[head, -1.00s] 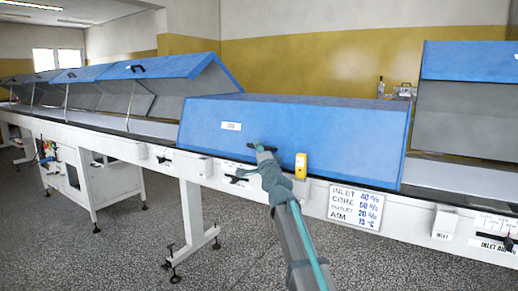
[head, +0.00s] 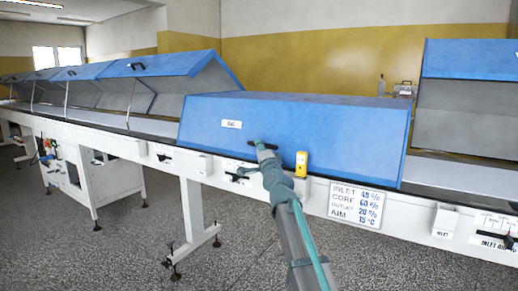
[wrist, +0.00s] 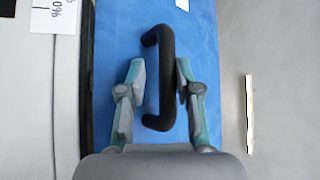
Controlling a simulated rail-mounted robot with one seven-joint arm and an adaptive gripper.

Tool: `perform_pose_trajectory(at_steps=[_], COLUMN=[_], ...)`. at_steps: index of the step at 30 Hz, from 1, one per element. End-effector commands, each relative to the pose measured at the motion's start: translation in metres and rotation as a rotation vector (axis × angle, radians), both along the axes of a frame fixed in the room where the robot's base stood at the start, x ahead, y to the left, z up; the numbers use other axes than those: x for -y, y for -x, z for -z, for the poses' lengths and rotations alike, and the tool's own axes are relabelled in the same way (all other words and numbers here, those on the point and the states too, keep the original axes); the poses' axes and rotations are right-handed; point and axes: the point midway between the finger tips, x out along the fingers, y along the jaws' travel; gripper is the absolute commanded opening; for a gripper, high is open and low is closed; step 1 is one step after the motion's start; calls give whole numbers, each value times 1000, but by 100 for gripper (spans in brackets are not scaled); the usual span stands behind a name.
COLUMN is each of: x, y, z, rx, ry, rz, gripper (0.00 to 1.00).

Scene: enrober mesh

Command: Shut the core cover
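The core cover (head: 290,130), a long blue hood with a small white label, sits down over the line. Its lower front edge lies along the white rail, with no gap that I can see. Its black handle (wrist: 163,78) shows in the wrist view. My gripper (wrist: 160,80) has its two fingers on either side of this handle. The fingers are apart, with blue showing between the left finger and the handle; the right finger is very near the handle, and I cannot tell whether it touches. In the head view my gripper (head: 264,153) is at the cover's front face.
Raised blue covers stand on the left (head: 140,66) and on the right (head: 470,60). A yellow device (head: 301,164) is on the rail right of my gripper. A settings sign (head: 355,205) hangs on the rail front. The floor in front is clear.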

Motion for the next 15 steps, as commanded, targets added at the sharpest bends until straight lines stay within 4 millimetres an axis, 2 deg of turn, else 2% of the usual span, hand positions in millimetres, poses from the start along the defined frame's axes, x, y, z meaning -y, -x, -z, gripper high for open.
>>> perform_pose_trajectory(at_steps=[15], x=[31], y=[88], z=[22], rx=[0], ry=[1], rz=[0], gripper=[29])
